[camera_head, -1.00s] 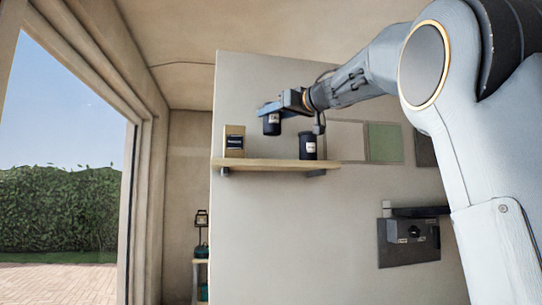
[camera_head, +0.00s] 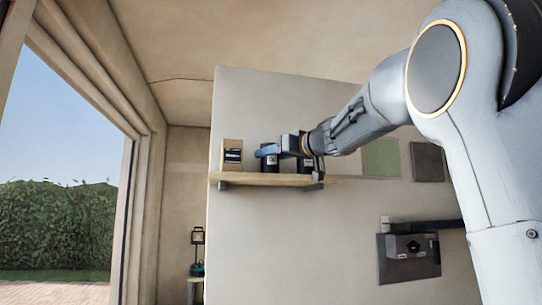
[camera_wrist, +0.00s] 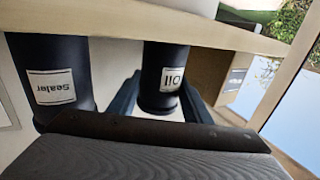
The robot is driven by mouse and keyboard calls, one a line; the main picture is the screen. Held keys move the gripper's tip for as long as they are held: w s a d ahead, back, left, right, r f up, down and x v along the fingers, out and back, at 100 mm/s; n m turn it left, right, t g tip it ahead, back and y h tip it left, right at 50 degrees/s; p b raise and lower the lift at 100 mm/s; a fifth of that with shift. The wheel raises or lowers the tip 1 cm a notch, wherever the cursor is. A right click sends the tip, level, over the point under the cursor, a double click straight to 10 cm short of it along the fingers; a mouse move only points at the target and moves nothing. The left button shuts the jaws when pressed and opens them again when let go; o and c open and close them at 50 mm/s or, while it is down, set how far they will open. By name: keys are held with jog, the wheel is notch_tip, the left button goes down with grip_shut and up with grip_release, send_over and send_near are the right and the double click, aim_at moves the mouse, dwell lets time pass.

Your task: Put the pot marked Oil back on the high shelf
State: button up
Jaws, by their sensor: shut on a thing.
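The dark pot marked Oil (camera_head: 269,164) is between the fingers of my gripper (camera_head: 264,151), which is shut on it. In the wrist view, which is upside down, its white Oil label (camera_wrist: 172,78) is readable between the two fingers. The pot is upright at the high shelf (camera_head: 255,180), its base at or just above the board; I cannot tell if it touches. A second dark pot marked Sealer (camera_wrist: 50,82) stands beside it, on the right in the head view (camera_head: 307,166), partly hidden by my gripper.
A tan box with a dark label (camera_head: 232,156) stands at the shelf's left end, close to the Oil pot. Square panels (camera_head: 381,158) hang on the wall to the right. A dark wall unit (camera_head: 409,258) is lower right.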

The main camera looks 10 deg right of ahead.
jog(key=o, duration=1.2)
jog(key=b+v, duration=0.2)
jog(key=v, duration=1)
